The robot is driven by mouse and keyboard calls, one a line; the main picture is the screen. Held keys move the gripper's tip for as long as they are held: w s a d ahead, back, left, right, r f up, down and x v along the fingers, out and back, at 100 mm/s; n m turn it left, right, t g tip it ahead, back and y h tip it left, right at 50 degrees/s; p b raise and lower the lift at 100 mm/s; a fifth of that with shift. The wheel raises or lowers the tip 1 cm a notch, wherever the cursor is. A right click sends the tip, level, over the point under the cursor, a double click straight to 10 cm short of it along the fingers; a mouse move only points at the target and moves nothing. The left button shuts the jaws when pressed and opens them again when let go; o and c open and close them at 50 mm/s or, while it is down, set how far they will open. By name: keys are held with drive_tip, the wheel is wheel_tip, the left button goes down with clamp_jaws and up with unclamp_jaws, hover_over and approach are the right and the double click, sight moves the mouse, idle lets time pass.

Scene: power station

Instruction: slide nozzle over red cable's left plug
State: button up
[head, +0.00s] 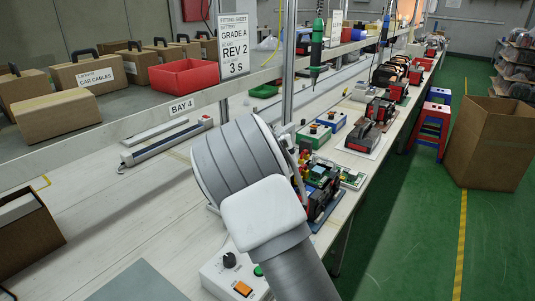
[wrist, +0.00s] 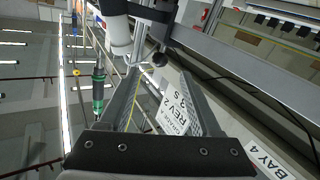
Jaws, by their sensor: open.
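My gripper (wrist: 160,76) is open in the wrist view, with two grey fingers spread apart and nothing visible between them. It points up toward the overhead frame, and the fitting sheet shows behind the fingers. In the head view my arm's large pale joints fill the middle and the gripper is hidden. I cannot make out the nozzle, the red cable or its left plug in either view. A black and red unit (head: 323,198) with a green circuit board stands on the bench, partly hidden behind my arm.
A control box (head: 236,277) with a dial and orange switch sits at the bench's front. A green tool (head: 316,52) hangs above the bench; it also shows in the wrist view (wrist: 98,92). A red bin (head: 185,77) stands on the shelf. The bench's left part is mostly clear.

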drive_tip(key=s, duration=0.9)
drive_tip(key=shift+a, duration=0.35)
drive_tip(key=s+d+r+m+g+y+p, duration=0.1)
drive_tip(key=s+d+r+g+p, duration=0.3)
drive_tip(key=s, duration=0.4)
drive_tip(key=s+d+r+m+g+y+p, duration=0.1)
drive_tip(key=s+d+r+g+y, duration=0.15)
drive_tip(key=s+r, duration=0.4)
drive_tip(key=s+d+r+g+h+p, duration=0.1)
drive_tip(key=s+d+g+p, duration=0.1)
drive_tip(key=s, duration=1)
drive_tip(key=s+d+r+g+h+p, duration=0.1)
drive_tip(key=s+g, duration=0.3)
drive_tip(key=s, duration=0.9)
drive_tip(key=shift+d+r+n+p, duration=0.3)
drive_tip(key=shift+d+r+p, duration=0.2)
drive_tip(key=shift+d+r, duration=0.2)
